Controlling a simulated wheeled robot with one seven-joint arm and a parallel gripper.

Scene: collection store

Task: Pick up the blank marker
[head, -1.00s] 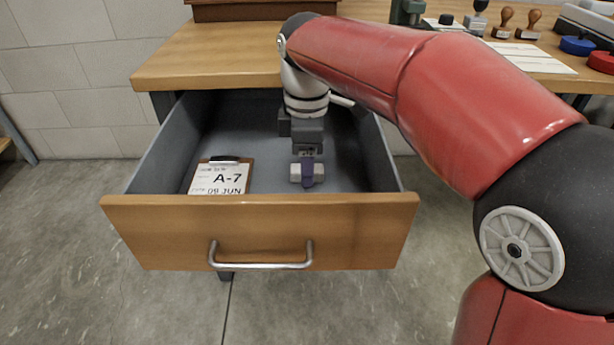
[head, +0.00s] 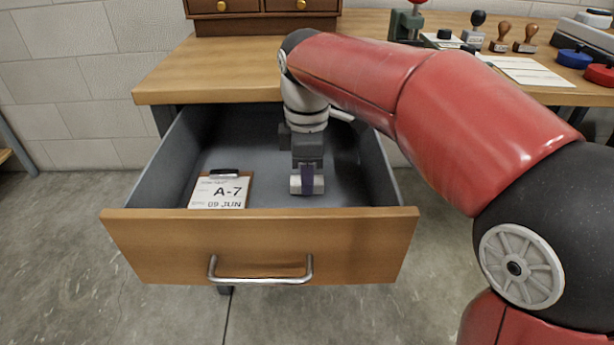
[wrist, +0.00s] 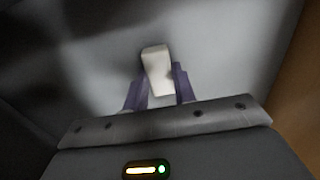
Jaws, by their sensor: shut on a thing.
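The blank marker (wrist: 156,68) is a small pale, plain block. In the wrist view it sits between the two purple fingers of my gripper (wrist: 160,85), which is shut on it. In the head view my gripper (head: 307,183) is inside the open drawer (head: 260,240), right of its middle, with the pale ends of the marker (head: 295,184) showing beside the purple finger. I cannot tell whether the marker touches the drawer floor.
The drawer's walls and wooden front surround my gripper. The desk top (head: 205,65) is above and behind, with stamps (head: 501,33) and ink pads (head: 574,58) at the right.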

